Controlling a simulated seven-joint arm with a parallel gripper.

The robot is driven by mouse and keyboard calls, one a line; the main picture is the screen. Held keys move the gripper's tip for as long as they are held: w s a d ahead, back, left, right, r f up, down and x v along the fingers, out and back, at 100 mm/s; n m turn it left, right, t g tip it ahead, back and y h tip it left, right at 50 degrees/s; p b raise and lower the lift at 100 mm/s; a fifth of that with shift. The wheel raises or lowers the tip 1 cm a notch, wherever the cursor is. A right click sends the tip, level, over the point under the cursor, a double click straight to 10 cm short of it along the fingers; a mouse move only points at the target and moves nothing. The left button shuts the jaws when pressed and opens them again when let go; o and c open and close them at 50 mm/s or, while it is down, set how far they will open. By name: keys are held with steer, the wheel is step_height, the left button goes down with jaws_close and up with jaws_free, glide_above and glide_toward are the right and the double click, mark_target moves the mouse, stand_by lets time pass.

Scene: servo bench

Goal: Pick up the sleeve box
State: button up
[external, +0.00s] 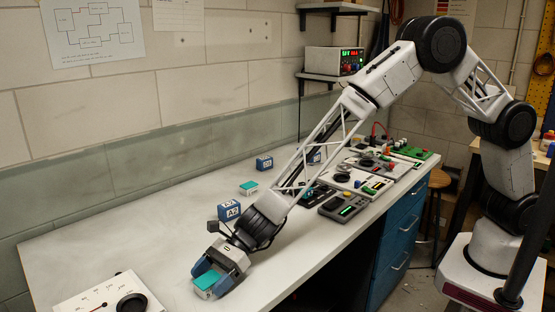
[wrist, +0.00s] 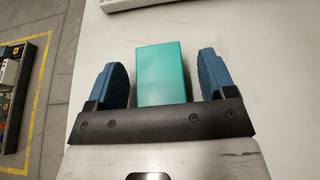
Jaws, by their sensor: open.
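A teal box (external: 206,280), which I take to be the sleeve box, is at the near left part of the white bench. It also shows in the wrist view (wrist: 161,72) as a plain, upright rectangle. My gripper (external: 210,279) is low over the bench with its blue fingers on either side of this box. In the wrist view my gripper (wrist: 162,66) is open, with a narrow gap between each finger and the box. The box's near end is hidden behind the dark gripper bar.
A smaller teal-topped item (external: 249,187) lies farther back. Blue labelled blocks (external: 229,210) stand behind my wrist. A white panel with a dark dial (external: 110,296) is at the front left. Devices and boards (external: 345,205) crowd the right. Bare bench lies left of my gripper.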

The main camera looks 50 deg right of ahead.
mark_target(208, 279)
steer(key=shift+a+f, duration=0.15)
steer(key=shift+a, duration=0.15)
stand_by(0.4)
steer(key=c, duration=1)
steer(key=shift+r, duration=0.9)
step_height(208, 279, up, 2)
steer(key=shift+r, duration=0.1)
steer(key=s+d, duration=0.2)
steer(key=d, duration=0.2)
steer(key=s+d, duration=0.3)
steer(key=d, duration=0.2)
steer(key=s+d+r, duration=0.1)
steer(key=s+d, duration=0.2)
steer(key=d, duration=0.1)
steer(key=shift+s+d, duration=0.25)
steer(key=shift+d, duration=0.05)
